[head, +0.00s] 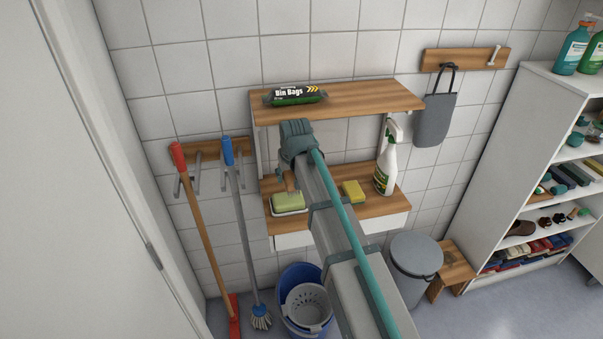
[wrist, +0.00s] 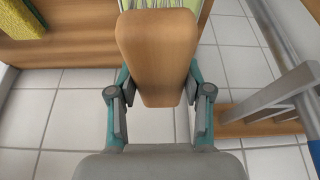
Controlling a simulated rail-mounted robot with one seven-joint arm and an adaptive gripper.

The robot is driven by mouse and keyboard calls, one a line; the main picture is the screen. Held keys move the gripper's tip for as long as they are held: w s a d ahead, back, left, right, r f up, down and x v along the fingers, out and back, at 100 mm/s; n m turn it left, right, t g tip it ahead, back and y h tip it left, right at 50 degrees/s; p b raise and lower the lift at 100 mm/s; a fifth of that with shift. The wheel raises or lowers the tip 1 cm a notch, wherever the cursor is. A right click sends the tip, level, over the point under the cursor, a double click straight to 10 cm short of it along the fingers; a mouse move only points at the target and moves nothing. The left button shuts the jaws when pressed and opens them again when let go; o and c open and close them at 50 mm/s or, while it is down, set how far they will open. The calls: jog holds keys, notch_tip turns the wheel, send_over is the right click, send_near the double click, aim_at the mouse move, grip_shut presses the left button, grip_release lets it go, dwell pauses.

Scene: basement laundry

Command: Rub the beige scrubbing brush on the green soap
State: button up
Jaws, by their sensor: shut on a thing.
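The green soap (head: 288,201) lies in a white dish (head: 290,212) at the left end of the lower wooden shelf. My gripper (head: 287,177) is just above it, shut on the brush (head: 291,182). In the wrist view, the brush's wooden body (wrist: 157,55) sits between the two fingers (wrist: 157,104). Its pale bristles (wrist: 160,4) show at the top edge, in front of the green soap (wrist: 202,10). Whether the bristles touch the soap cannot be told. My arm hides part of the lower shelf.
A yellow sponge (head: 353,191) and a white spray bottle (head: 388,160) stand on the lower shelf (head: 378,205), right of my arm. An upper shelf (head: 365,97) holds bin bags (head: 295,95). A red-handled broom (head: 195,210) and blue-handled mop (head: 240,215) hang at left.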

jog(key=shift+w+a, duration=0.45)
jog(key=shift+a, duration=0.05)
jog(key=shift+m, duration=0.4)
jog(key=shift+d+f, duration=0.2)
jog(key=shift+f, duration=0.05)
jog(key=shift+f+b, duration=1.8)
jog(key=shift+f, duration=0.9)
jog(key=shift+s+f, duration=0.1)
jog(key=shift+f, duration=0.5)
jog(key=shift+r+p, duration=2.05)
jog(key=shift+r, duration=1.5)
